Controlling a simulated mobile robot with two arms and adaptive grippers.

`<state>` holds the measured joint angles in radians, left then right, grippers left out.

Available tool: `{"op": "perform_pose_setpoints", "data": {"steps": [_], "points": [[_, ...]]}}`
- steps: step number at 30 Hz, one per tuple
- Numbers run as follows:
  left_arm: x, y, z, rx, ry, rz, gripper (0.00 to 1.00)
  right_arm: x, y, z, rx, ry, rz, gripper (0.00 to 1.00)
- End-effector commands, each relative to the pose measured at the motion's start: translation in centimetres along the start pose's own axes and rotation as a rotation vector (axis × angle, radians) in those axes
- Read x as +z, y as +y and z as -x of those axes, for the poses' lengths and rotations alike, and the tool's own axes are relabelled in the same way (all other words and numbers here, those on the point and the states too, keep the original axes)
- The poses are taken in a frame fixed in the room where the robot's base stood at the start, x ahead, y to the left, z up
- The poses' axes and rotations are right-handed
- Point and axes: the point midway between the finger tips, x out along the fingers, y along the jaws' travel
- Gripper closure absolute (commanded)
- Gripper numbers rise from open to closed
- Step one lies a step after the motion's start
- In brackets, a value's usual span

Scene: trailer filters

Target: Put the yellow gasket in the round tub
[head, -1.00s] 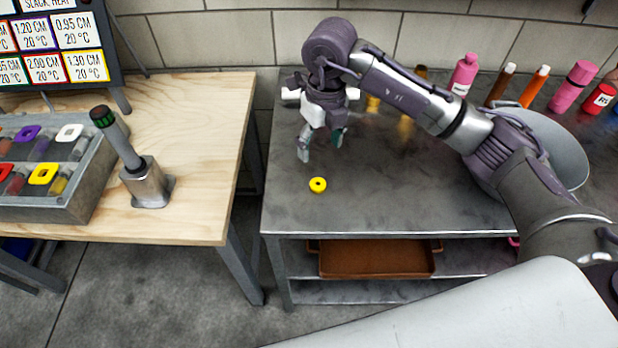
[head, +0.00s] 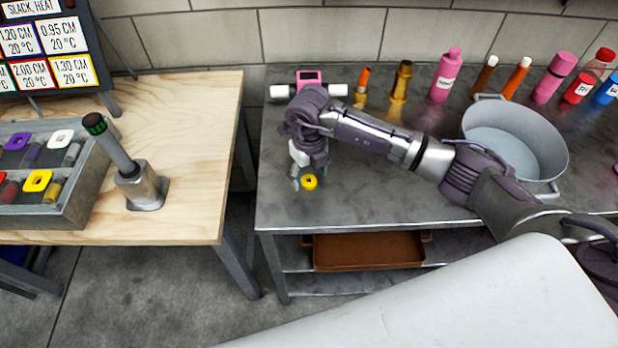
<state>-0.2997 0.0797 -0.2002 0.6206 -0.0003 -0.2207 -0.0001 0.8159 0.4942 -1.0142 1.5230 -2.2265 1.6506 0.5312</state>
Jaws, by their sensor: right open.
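The yellow gasket (head: 310,183) is a small ring lying on the grey metal table, near its front left part. My right gripper (head: 308,181) points down at it, with its fingers open around or just above the gasket. The fingers partly hide the gasket, and I cannot tell whether they touch it. The round tub (head: 550,152) is a grey metal pan with handles at the right of the same table, behind my right forearm. Its visible inside looks empty. My left gripper is not in view.
Several bottles, such as a pink one (head: 444,76), line the back of the metal table (head: 390,195). A brown tray (head: 367,251) sits on the shelf below. At left, a wooden table (head: 205,130) holds a compartment box (head: 62,208) and a metal stand (head: 146,190). A gap separates the tables.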

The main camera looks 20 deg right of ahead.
Motion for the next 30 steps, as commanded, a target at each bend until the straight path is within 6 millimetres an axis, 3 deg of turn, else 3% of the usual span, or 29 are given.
{"op": "perform_pose_setpoints", "data": {"steps": [3,10,18,30], "points": [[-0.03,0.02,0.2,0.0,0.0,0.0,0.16,-0.05,0.04,-0.94,0.001,0.001,0.001,0.3],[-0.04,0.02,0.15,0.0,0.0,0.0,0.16,-0.02,0.02,-1.08,0.0,0.0,0.001,0.3],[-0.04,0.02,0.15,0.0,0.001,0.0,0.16,-0.02,0.0,-1.04,0.0,0.0,0.001,0.75],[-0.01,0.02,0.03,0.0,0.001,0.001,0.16,0.02,-0.04,-0.72,-0.001,-0.001,0.001,0.78]]}}
